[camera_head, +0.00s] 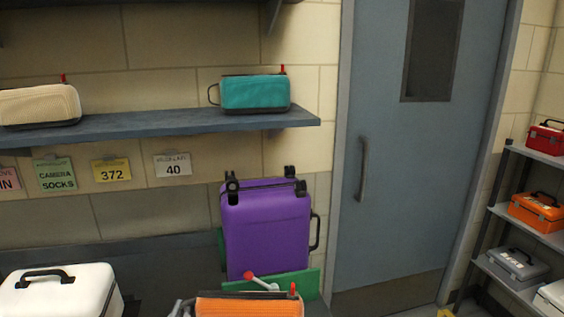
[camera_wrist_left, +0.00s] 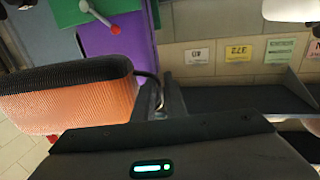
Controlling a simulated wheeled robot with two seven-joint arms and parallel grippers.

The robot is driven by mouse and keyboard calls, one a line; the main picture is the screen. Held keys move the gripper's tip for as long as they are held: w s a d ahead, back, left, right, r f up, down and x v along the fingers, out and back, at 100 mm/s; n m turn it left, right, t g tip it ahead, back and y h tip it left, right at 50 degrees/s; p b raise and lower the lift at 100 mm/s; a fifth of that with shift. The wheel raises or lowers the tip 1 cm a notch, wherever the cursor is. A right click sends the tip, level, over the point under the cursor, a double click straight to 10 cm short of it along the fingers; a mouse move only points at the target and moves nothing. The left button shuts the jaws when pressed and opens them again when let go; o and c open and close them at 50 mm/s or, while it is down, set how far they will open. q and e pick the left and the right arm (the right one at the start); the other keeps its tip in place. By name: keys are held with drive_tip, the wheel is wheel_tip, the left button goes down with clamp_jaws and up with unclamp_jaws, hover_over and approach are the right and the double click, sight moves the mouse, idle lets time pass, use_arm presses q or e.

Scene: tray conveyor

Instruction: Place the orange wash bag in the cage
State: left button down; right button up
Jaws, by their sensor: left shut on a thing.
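The orange wash bag (camera_head: 248,306) is at the bottom middle of the head view, cut off by the lower edge, with a red tab at its right end. It fills the left of the left wrist view (camera_wrist_left: 85,105). My left gripper (camera_head: 182,309) is at the bag's left end, mostly below the frame. In the left wrist view its fingers (camera_wrist_left: 160,98) are shut at the bag's dark loop handle. I cannot make out a cage in either view. My right gripper is not in view.
A white case (camera_head: 62,293) is at lower left. A wall shelf (camera_head: 150,122) holds teal and beige bags. A rack (camera_head: 520,225) stands right of the door.

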use_arm(q)
drive_tip(key=shift+s+f, duration=0.15)
drive_tip(key=shift+s, duration=0.2)
drive_tip(key=s+f, duration=0.3)
drive_tip(key=s, duration=0.6)
drive_tip(key=shift+w, duration=0.1)
idle(2.3)
drive_tip(key=m+g+h, duration=1)
drive_tip(key=m+h, duration=0.3)
drive_tip(key=h, duration=0.3)
approach(271, 316)
drive_tip(key=shift+w+d+f, duration=0.5)
drive_tip(key=shift+w+d, duration=0.65)
drive_tip(key=shift+d, duration=0.3)
drive_tip(key=shift+w+d+f, duration=0.5)
drive_tip(key=shift+w+d, duration=0.65)
drive_tip(key=shift+d, duration=0.3)
drive_tip(key=shift+w+d+f, duration=0.5)
drive_tip(key=shift+w+d, duration=0.7)
drive_tip(key=shift+d, duration=0.25)
